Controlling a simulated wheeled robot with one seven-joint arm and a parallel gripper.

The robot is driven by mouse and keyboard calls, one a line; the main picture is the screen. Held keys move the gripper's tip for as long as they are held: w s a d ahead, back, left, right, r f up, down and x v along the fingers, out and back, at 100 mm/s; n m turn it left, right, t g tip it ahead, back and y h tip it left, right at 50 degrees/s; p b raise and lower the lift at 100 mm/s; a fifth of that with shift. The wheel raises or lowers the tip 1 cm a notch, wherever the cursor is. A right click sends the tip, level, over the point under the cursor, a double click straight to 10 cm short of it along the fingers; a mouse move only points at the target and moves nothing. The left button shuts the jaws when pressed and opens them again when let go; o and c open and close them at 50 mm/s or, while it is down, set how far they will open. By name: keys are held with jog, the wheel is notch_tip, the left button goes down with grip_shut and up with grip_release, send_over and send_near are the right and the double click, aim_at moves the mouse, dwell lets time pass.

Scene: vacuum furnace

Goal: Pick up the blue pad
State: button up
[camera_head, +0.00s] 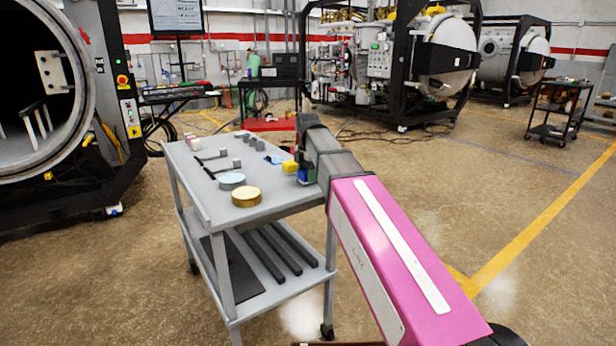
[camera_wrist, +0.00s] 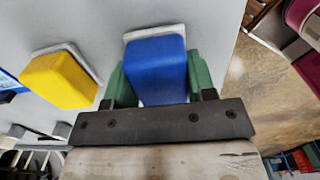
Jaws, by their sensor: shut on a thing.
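The blue pad (camera_wrist: 155,66) sits between the two green fingers of my gripper (camera_wrist: 157,82), which touch its sides in the wrist view. A pale layer edges the pad's far side. In the head view my gripper (camera_head: 303,176) is at the right edge of the grey cart, and the arm hides most of the pad. I cannot tell whether the pad is clear of the cart top.
A yellow pad (camera_wrist: 58,82) lies close to the left of the blue one. The cart top (camera_head: 215,199) also holds a gold disc (camera_head: 246,197), a pale blue disc (camera_head: 231,181) and several small grey pieces. Open floor lies to the right.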

jog(key=shift+r, duration=0.45)
notch_tip(320, 180, up, 3)
jog(key=shift+f, duration=0.1)
jog(key=a+r, duration=0.6)
jog(key=a, duration=0.5)
jog(key=shift+w+a+r, duration=0.25)
jog(key=shift+w+a, duration=0.05)
jog(key=shift+o, duration=1)
jog(key=shift+c, duration=0.5)
jog(key=s+a, duration=0.1)
jog(key=a, duration=0.8)
jog(key=s+a+f, duration=0.1)
jog(key=a, duration=0.4)
jog(key=shift+s+a+f, duration=0.1)
jog(key=shift+s+a, duration=0.25)
jog(key=shift+f, duration=2.95)
